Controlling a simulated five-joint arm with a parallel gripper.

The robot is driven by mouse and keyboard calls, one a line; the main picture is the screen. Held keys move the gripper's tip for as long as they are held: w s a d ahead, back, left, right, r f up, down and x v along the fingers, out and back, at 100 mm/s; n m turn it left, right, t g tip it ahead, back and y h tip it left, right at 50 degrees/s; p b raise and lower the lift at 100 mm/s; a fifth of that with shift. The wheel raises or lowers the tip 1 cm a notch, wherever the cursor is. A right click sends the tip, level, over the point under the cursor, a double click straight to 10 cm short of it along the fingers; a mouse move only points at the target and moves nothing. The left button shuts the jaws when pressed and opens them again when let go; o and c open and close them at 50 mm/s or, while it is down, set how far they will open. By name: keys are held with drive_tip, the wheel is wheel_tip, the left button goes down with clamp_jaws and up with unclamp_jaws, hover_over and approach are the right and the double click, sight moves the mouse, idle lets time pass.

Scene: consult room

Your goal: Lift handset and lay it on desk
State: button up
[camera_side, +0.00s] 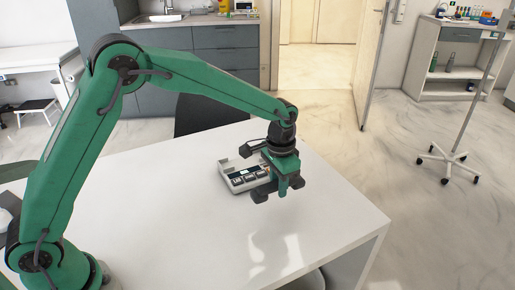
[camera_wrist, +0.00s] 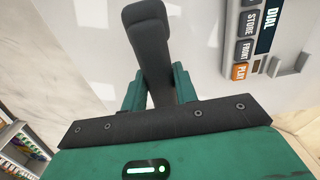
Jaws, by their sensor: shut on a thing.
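The dark handset (camera_side: 259,194) is held crosswise low in my gripper (camera_side: 283,191), with an end sticking out on each side of the green fingers in the side view. In the wrist view the handset (camera_wrist: 149,40) runs up the picture between the two green fingers of my gripper (camera_wrist: 158,88); its near end is hidden behind the gripper body. The phone base (camera_side: 238,181) sits on the white desk (camera_side: 180,220), to the left of the gripper. In the wrist view the base (camera_wrist: 234,50) is at the upper right, apart from the handset. The handset appears raised above the desk.
The desk is clear in front of the phone and toward its right corner. A dark chair (camera_side: 207,112) stands behind the desk. A wheeled stand (camera_side: 447,160) is on the floor at the right. Cabinets line the back wall.

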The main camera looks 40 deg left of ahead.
sight(277, 212)
drive_tip(key=shift+f, duration=0.2)
drive_tip(key=shift+f, duration=3.2)
drive_tip(key=shift+f, duration=0.55)
drive_tip(key=o, duration=1.1)
drive_tip(key=shift+r, duration=0.1)
wheel_tip(277, 212, up, 6)
drive_tip(key=shift+r, duration=0.8)
drive_tip(key=shift+a, duration=0.1)
